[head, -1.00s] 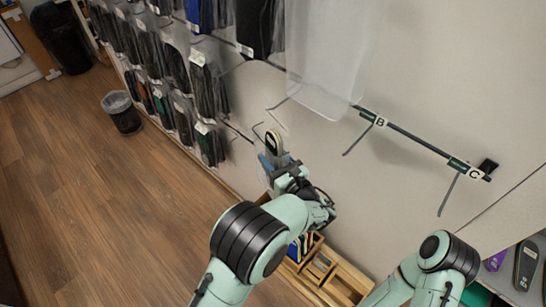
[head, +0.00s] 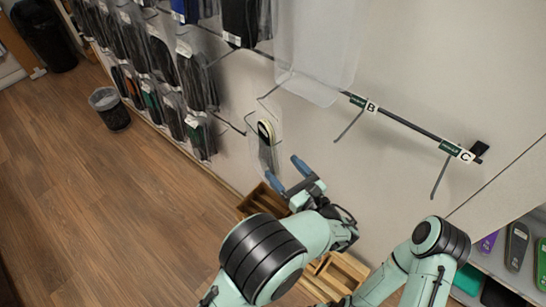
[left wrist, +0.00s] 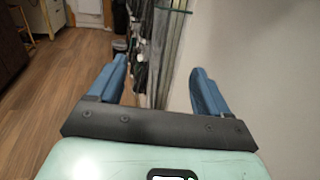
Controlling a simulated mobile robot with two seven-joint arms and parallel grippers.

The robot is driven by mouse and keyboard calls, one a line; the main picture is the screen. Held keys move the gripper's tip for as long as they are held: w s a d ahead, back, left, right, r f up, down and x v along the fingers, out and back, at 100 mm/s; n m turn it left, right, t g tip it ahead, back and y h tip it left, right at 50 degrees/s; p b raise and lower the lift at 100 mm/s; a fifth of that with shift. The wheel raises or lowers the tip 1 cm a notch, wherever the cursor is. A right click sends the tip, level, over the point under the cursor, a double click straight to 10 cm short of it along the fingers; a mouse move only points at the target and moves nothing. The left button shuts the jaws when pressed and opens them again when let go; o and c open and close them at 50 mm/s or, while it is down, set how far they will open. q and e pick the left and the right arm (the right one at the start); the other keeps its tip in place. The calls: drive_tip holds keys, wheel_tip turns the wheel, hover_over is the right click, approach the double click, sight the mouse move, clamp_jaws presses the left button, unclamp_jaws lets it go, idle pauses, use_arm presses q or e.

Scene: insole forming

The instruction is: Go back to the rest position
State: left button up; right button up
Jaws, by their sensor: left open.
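My left gripper (head: 284,170) is open and empty, with its blue fingers apart. In the left wrist view, the open left gripper (left wrist: 157,78) has both blue fingers spread and nothing between them. A dark insole pack in a clear sleeve (head: 266,146) hangs by the wall, just above and left of the left fingertips in the head view, apart from them. My right arm shows at the lower right of the head view, but its gripper is not in view.
A rail with label B (head: 371,107) and label C (head: 467,156) has hooks sticking out. A large clear sleeve (head: 315,45) hangs above. Wooden boxes (head: 262,201) stand below my left arm. A shelf with insoles (head: 490,265) is at the right.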

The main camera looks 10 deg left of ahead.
use_arm(q)
drive_tip(key=s+a+f+n+g+h, duration=0.1)
drive_tip(key=s+a+f+n+g, duration=0.2)
drive_tip(key=f, duration=0.4)
drive_tip(key=s+a+f+g+h+p, duration=0.1)
drive_tip(key=s+a+f+g, duration=0.35)
drive_tip(key=f, duration=0.35)
drive_tip(key=s+a+f+n+g+h, duration=0.1)
drive_tip(key=s+a+f+n+g, duration=0.2)
drive_tip(key=f, duration=0.4)
drive_tip(key=s+f+n+g+h+p, duration=0.1)
drive_tip(key=s+f+n+g+h, duration=0.1)
drive_tip(key=s+f+n+h, duration=0.4)
drive_tip(key=s+f+n+g+h+p, duration=0.2)
drive_tip(key=s+f+n+h, duration=0.4)
drive_tip(key=s+n, duration=0.6)
drive_tip(key=n, duration=0.7)
drive_tip(key=shift+s+a+n, duration=0.2)
drive_tip(key=shift+s+n, duration=0.05)
drive_tip(key=shift+n, duration=0.15)
use_arm(e)
drive_tip(key=r, duration=0.1)
drive_tip(key=w+r, duration=0.1)
drive_tip(key=r, duration=0.1)
drive_tip(key=w+r, duration=0.1)
drive_tip(key=shift+r, duration=0.2)
